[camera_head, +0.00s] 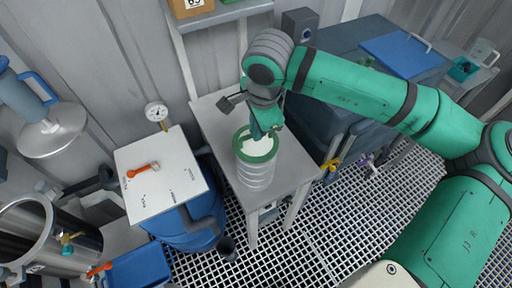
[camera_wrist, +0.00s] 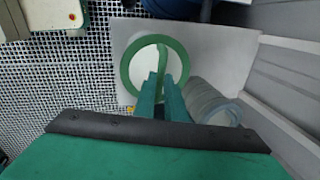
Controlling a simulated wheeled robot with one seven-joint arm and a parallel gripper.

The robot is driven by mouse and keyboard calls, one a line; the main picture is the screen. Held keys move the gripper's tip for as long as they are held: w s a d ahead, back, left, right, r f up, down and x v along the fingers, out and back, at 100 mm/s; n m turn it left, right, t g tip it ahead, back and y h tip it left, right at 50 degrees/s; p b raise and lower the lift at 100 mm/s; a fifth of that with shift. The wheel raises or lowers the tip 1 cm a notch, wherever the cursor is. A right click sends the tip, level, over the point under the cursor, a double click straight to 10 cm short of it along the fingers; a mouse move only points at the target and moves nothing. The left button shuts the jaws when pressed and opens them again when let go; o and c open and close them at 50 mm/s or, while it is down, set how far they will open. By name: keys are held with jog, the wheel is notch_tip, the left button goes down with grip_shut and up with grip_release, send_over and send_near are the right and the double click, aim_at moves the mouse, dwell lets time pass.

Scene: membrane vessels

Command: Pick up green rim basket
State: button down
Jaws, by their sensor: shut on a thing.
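The green rim basket (camera_head: 242,149) is over the small grey table, with a pale inside and a green ring. Its rim shows in the wrist view (camera_wrist: 127,62) with a green bar across it. My gripper (camera_head: 265,131) is above the rim, pointing down. In the wrist view my fingers (camera_wrist: 162,82) are shut on the green bar. A clear ribbed cylinder (camera_head: 255,176) shows below the rim, and beside my fingers in the wrist view (camera_wrist: 205,98). I cannot tell whether the basket still touches it.
The grey table (camera_head: 285,181) has bare top around the cylinder. A white-topped blue drum (camera_head: 178,188) with an orange-handled valve stands to the left. A dark blue tank (camera_head: 340,52) stands close on the right. A shelf (camera_head: 225,12) is on the wall behind.

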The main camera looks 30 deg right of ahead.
jog(key=shift+r, duration=0.1)
jog(key=shift+r, duration=0.95)
jog(key=s+a+r, duration=0.9)
jog(key=s+r, duration=0.1)
jog(key=r, duration=0.1)
jog(key=shift+s, duration=0.3)
